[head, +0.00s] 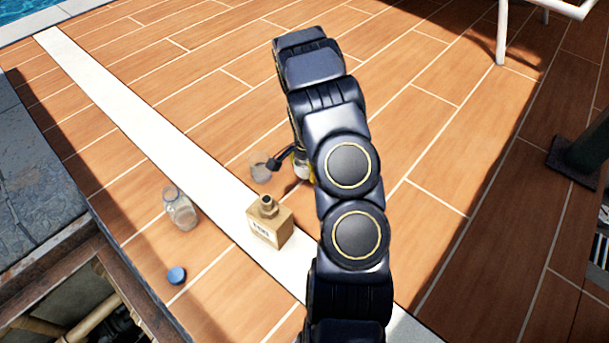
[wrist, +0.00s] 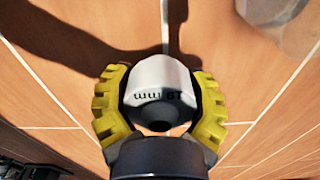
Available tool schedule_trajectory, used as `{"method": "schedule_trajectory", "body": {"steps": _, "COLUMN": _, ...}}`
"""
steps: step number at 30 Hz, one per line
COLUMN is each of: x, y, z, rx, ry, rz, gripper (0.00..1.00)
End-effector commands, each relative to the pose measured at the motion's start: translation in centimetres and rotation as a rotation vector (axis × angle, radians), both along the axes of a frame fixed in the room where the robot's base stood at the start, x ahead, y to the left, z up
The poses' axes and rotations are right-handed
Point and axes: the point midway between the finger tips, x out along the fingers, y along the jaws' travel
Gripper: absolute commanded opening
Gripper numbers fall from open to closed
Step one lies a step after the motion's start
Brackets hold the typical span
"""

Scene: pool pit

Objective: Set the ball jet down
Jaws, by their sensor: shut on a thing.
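The ball jet is a white rounded fitting with dark lettering and a black opening. In the wrist view the ball jet (wrist: 160,85) sits between the yellow ridged pads of my gripper (wrist: 160,102), which is shut on it. In the head view only a small white part of the ball jet (head: 301,168) shows beside my arm, with a bit of yellow finger next to it. My arm hides most of the gripper there. Wood-look tiles lie beneath; I cannot tell whether the jet touches them.
A tan bottle (head: 270,226) stands on the white strip (head: 150,147). A glass jar (head: 180,210) and a blue cap (head: 176,275) are to its left. A clear round object (head: 260,166) is close left of the jet. An open pit lies lower left.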

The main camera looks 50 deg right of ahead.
Motion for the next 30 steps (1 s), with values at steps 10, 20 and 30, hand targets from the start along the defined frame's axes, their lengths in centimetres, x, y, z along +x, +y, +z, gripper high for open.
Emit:
{"method": "schedule_trajectory", "body": {"steps": 10, "x": 0.1, "y": -0.1, "z": -3.2, "rx": 0.000, "ry": -0.001, "rz": 0.000, "gripper": 0.28}}
{"method": "schedule_trajectory", "body": {"steps": 20, "x": 0.1, "y": -0.1, "z": -3.5, "rx": 0.000, "ry": -0.001, "rz": -0.001, "gripper": 0.82}}
{"method": "schedule_trajectory", "body": {"steps": 30, "x": 0.1, "y": -0.1, "z": -3.5, "rx": 0.000, "ry": -0.001, "rz": 0.000, "gripper": 0.96}}
